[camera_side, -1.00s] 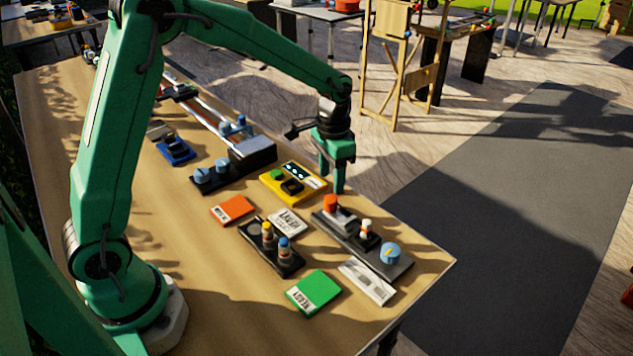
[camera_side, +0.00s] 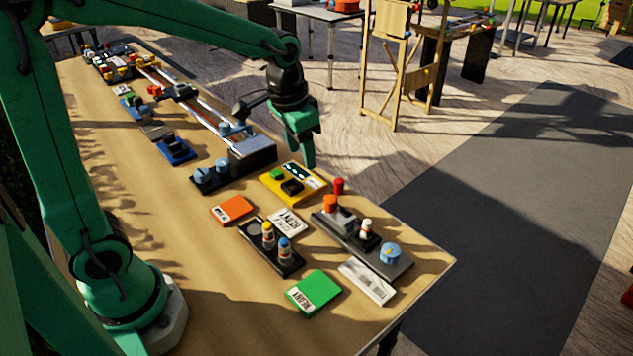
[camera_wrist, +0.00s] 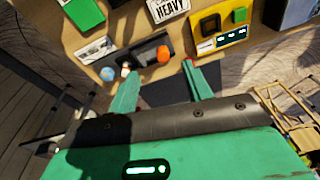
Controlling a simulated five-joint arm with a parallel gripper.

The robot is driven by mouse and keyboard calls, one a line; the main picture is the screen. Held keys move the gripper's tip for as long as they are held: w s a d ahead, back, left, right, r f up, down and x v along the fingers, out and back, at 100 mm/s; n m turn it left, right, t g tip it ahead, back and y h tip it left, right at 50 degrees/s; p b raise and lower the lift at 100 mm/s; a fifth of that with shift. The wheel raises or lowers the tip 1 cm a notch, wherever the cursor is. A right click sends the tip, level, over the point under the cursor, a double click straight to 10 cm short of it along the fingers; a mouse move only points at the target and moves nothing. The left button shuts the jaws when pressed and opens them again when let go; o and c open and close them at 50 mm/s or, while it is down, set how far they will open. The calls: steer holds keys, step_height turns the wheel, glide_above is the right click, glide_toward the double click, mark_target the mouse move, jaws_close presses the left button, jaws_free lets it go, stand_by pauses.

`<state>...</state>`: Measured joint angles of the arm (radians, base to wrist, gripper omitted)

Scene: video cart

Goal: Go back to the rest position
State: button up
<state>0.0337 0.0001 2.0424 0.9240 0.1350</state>
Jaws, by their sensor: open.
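My green gripper (camera_side: 304,162) hangs in the air above the far edge of the table, behind the yellow box (camera_side: 292,183). In the wrist view my gripper (camera_wrist: 160,72) shows its two green fingers spread apart, with nothing held between them. A small red cylinder (camera_side: 339,187) stands at the table's far edge, to the right of my gripper and apart from it. In the wrist view a bit of red shows by the right fingertip.
The wooden table (camera_side: 221,278) carries a grey panel with a blue knob (camera_side: 390,252), a green card (camera_side: 314,291), an orange card (camera_side: 232,210), a black base with two pegs (camera_side: 270,258), and a slider rail (camera_side: 203,112). Open floor lies beyond the far edge.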

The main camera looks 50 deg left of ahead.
steer(key=s+r+n+t, duration=0.1)
steer(key=s+r, duration=0.1)
steer(key=s, duration=0.5)
steer(key=s+a+r+n+t, duration=0.1)
steer(key=s+r+t, duration=0.1)
steer(key=s, duration=0.6)
steer(key=shift+s+a+r+t, duration=0.15)
steer(key=shift+s+r+t, duration=0.15)
